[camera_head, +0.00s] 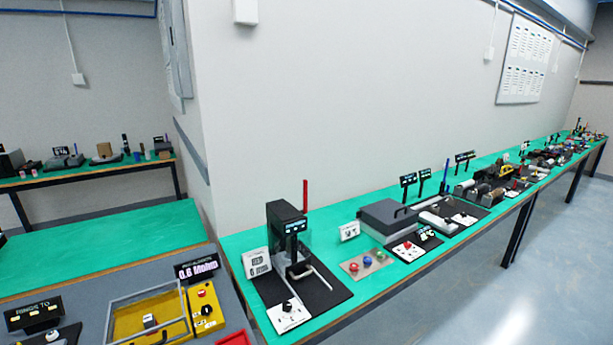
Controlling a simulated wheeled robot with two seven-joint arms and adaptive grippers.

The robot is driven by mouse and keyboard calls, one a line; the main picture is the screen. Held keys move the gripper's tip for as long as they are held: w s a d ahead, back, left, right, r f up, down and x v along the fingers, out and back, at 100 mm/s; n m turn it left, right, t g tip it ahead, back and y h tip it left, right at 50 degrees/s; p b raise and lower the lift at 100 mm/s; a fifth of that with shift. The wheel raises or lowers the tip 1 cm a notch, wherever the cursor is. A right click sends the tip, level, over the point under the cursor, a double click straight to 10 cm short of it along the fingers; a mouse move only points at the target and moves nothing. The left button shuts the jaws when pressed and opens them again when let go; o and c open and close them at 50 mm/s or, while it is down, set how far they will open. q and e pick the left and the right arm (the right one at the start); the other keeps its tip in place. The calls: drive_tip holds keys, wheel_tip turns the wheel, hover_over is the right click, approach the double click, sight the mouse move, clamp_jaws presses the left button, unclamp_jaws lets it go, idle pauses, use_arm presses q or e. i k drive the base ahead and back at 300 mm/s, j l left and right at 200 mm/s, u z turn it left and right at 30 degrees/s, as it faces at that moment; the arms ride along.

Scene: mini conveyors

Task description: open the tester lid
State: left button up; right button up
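A yellow tester (205,322) stands at the lower left, with a red button and a black knob on its right panel. A display (197,268) behind it reads what looks like 0.6 MOhm. A clear lid with a pale frame (147,293) lies over its yellow bay; it looks shut, though its exact angle is hard to tell. A small pale block with a dark top (150,321) shows through it. A black part near the front edge may be the lid's handle. Neither of my grippers is in view.
A red tray (233,338) sits right of the tester, cut off by the frame. A small sign (34,314) stands to its left. A green bench (230,243) with a black machine (287,219) and a grey lidded box (388,217) runs along the wall. Floor is clear at right.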

sight(163, 340)
drive_tip(key=u, duration=1.35)
